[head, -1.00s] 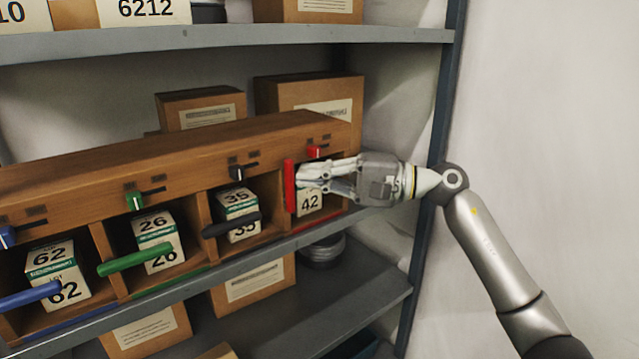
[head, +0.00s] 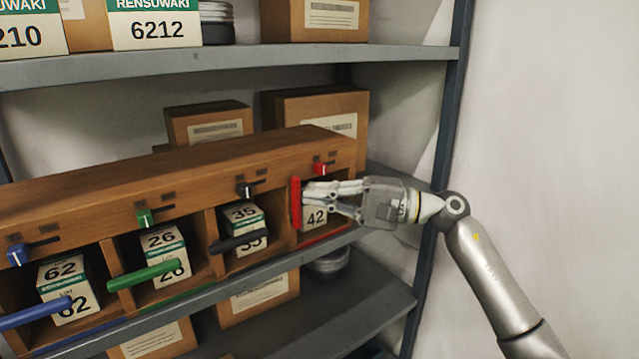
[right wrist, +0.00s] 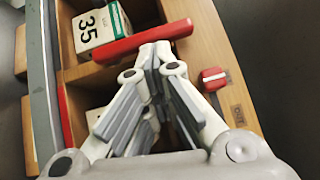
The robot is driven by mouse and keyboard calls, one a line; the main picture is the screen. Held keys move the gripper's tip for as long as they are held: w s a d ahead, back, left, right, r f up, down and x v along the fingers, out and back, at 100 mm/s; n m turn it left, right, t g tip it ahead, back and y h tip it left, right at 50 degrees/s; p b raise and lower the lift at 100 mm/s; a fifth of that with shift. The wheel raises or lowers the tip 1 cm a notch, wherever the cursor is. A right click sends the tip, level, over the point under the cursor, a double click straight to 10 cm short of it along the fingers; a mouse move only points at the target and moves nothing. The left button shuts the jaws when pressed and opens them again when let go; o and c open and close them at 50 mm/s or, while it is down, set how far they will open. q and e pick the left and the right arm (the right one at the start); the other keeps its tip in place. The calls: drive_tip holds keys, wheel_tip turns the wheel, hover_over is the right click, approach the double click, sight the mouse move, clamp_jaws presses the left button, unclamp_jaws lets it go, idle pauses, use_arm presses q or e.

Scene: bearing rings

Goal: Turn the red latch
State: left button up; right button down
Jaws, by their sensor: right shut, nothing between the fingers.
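The red latch bar (head: 296,203) stands upright at the left side of the rightmost compartment of the wooden rack (head: 180,175). A small red knob (head: 320,169) sits on the rack front above that compartment. My right gripper (head: 308,192) is shut and empty, its fingertips close to the right side of the red bar. In the right wrist view the bar (right wrist: 125,45) crosses just beyond the fingertips (right wrist: 155,50); I cannot tell if they touch. The red knob (right wrist: 213,78) is to the right of the fingers there. My left gripper is not in view.
Green (head: 145,275), black (head: 235,243) and blue (head: 35,313) bars lie across the other compartments, which hold numbered boxes. A box marked 42 (head: 316,217) is partly hidden behind my right fingers. Shelves lie above (head: 270,55) and below; a post (head: 440,150) stands at right.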

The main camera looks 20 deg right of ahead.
use_arm(q)
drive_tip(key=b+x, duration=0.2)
drive_tip(key=b, duration=0.1)
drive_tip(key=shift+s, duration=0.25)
use_arm(e)
drive_tip(key=s+d+f, duration=0.2)
drive_tip(key=d, duration=1.1)
drive_tip(key=shift+s+d+m+t, duration=0.3)
drive_tip(key=shift+s, duration=0.05)
